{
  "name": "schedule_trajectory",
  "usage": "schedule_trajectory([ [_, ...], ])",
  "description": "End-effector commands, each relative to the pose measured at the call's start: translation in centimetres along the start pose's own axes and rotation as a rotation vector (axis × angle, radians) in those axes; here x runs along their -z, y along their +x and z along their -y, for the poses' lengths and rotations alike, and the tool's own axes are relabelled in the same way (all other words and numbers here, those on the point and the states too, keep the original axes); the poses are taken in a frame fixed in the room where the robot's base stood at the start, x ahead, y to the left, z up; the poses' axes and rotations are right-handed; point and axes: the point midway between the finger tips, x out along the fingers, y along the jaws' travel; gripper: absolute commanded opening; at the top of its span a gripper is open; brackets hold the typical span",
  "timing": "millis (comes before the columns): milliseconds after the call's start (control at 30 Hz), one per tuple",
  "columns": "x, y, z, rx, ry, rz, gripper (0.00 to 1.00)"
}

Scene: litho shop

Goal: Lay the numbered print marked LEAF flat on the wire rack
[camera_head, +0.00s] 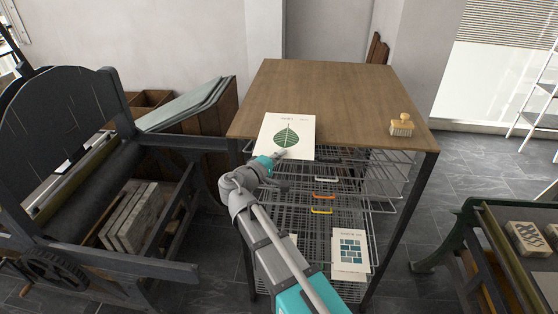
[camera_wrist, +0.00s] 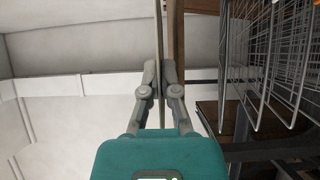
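The print with a green leaf picture (camera_head: 287,137) is a cream sheet, seen in the head view in front of the table's front left edge; its lettering is too small to read. My gripper (camera_head: 279,155) is at its lower edge. In the wrist view my gripper (camera_wrist: 160,72) is shut on the print (camera_wrist: 159,30), which shows edge-on as a thin line between the fingers. The wire rack (camera_head: 325,187) is under the tabletop, with several wire shelves. Its wires also show at the right of the wrist view (camera_wrist: 283,60).
A wooden tabletop (camera_head: 330,95) is above the rack, with a brush (camera_head: 401,125) at its right front. Another print with teal blocks (camera_head: 350,250) is on a low shelf. A dark press (camera_head: 75,190) stands left; a green-framed table (camera_head: 500,240) stands right.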

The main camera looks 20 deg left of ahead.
Motion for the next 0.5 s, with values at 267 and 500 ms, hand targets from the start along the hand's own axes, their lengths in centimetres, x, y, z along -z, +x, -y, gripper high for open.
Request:
schedule_trajectory([
  [267,1.5,2.1,0.3,0.0,0.0,0.001,0.0],
  [500,2.6,3.7,0.5,0.0,0.0,-0.001,0.0],
])
